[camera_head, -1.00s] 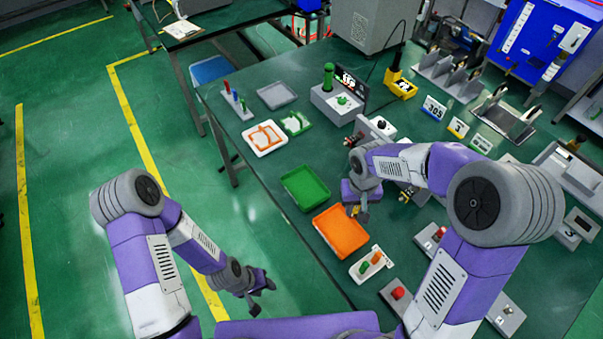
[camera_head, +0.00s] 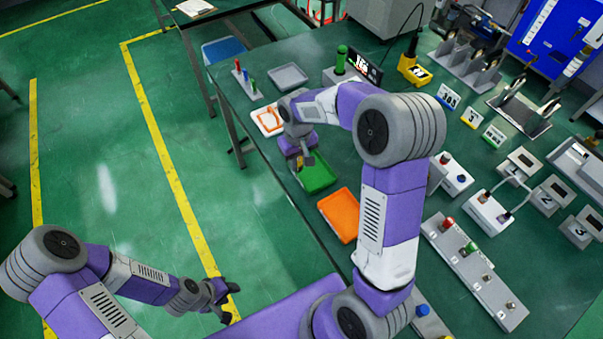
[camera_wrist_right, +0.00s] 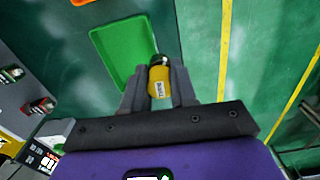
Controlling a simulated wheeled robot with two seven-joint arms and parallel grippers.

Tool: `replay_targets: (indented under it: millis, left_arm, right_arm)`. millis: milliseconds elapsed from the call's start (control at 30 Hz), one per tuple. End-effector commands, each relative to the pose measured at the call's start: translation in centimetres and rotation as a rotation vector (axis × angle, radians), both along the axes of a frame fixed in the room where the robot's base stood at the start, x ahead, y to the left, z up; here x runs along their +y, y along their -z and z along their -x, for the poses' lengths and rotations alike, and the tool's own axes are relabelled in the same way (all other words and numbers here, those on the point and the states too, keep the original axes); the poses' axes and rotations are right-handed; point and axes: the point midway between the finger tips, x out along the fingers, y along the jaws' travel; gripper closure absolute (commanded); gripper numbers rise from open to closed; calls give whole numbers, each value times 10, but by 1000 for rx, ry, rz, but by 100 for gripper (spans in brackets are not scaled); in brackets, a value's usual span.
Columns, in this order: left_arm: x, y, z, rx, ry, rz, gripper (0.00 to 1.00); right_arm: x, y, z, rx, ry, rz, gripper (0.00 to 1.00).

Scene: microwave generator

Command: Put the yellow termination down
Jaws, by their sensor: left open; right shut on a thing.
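The yellow termination (camera_wrist_right: 158,88), with a dark end and a printed label, is between the fingers of my right gripper (camera_wrist_right: 160,90) in the right wrist view. My right gripper (camera_head: 303,162) is shut on it. In the head view the gripper hangs over the far part of the green tray (camera_head: 322,177), and the termination is hard to make out there. In the wrist view the termination shows beside the green tray's edge (camera_wrist_right: 122,52); its height above the table is unclear. My left gripper (camera_head: 230,296) is open and empty, away from the table on the left.
An orange tray (camera_head: 340,213) lies nearer than the green one. A white tray with an orange item (camera_head: 267,119) and a grey tray (camera_head: 288,77) lie farther back. Connector boxes (camera_head: 480,280) stand at the right. The table's left edge runs close to the trays.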

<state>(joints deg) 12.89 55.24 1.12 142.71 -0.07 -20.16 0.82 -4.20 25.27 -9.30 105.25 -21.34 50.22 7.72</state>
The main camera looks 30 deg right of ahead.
Motion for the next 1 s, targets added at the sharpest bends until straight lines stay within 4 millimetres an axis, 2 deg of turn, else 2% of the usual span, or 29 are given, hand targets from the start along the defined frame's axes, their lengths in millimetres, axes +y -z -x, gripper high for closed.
replay_targets:
  millis: [33,100,200,300,367,600,767,1000]
  left_arm:
    - [0,7,0,0,1,0,57]
    - [0,10,0,0,1,0,57]
    - [0,14,0,0,1,0,57]
    - [0,16,0,0,1,0,57]
    - [0,17,0,0,0,0,57]
    - [0,26,0,0,0,0,57]
    - [0,29,0,0,0,0,57]
    - [0,38,0,0,0,0,57]
  right_arm:
    - [-17,6,-10,0,1,0,100]
    - [-35,7,-21,0,-15,-1,100]
    - [-53,9,-31,1,-35,-2,100]
    - [-62,12,-36,1,-46,-4,100]
    - [-63,17,-37,2,-51,-4,100]
    - [-64,56,-36,4,-51,-4,100]
    - [-64,70,-37,2,-50,-3,100]
    - [-63,107,-36,3,-50,-4,100]
